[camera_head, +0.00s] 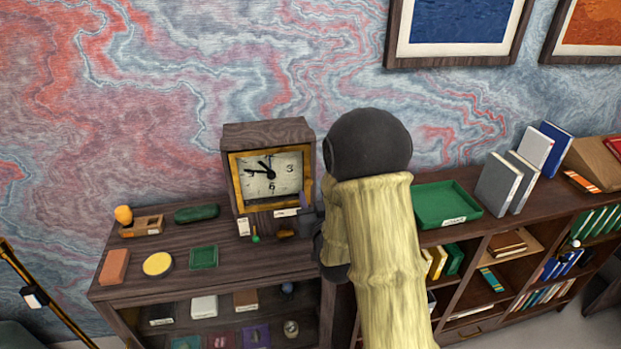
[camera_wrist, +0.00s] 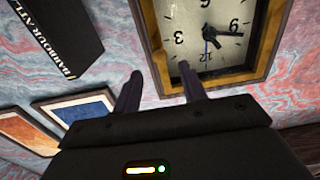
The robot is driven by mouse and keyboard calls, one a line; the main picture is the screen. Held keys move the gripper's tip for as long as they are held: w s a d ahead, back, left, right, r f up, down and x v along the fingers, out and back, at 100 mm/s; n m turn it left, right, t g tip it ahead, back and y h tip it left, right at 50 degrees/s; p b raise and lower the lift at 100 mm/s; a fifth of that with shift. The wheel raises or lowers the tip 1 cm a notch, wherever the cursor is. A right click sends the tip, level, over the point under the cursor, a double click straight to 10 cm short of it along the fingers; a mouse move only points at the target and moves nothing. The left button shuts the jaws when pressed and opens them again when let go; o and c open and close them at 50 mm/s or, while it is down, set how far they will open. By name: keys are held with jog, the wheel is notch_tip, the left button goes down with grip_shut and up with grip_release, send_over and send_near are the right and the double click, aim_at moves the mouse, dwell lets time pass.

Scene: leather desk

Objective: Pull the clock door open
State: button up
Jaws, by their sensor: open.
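The clock (camera_head: 268,125) is a dark wooden box standing on the left shelf unit, with a white dial inside a gold-framed door (camera_head: 236,186). The door looks shut. The gold frame also shows in the wrist view (camera_wrist: 151,42), where the dial appears upside down. My gripper (camera_wrist: 159,88) is open, with two dark fingers apart and nothing between them. One finger overlaps the dial side of the frame; the other is outside the frame's edge. I cannot tell whether either touches. In the head view my arm hides most of the gripper beside the clock's right side.
A dark book (camera_wrist: 55,35) is near the gripper in the wrist view. A green tray (camera_head: 447,203) and upright books (camera_head: 498,184) stand on the right unit. A yellow disc (camera_head: 157,264), a red block (camera_head: 114,266) and a green case (camera_head: 197,212) lie left of the clock.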

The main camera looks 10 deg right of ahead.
aim_at(309, 183)
jog(key=shift+w+p, duration=0.8)
jog(key=shift+w, duration=1.55)
jog(key=shift+c, duration=0.4)
grip_shut()
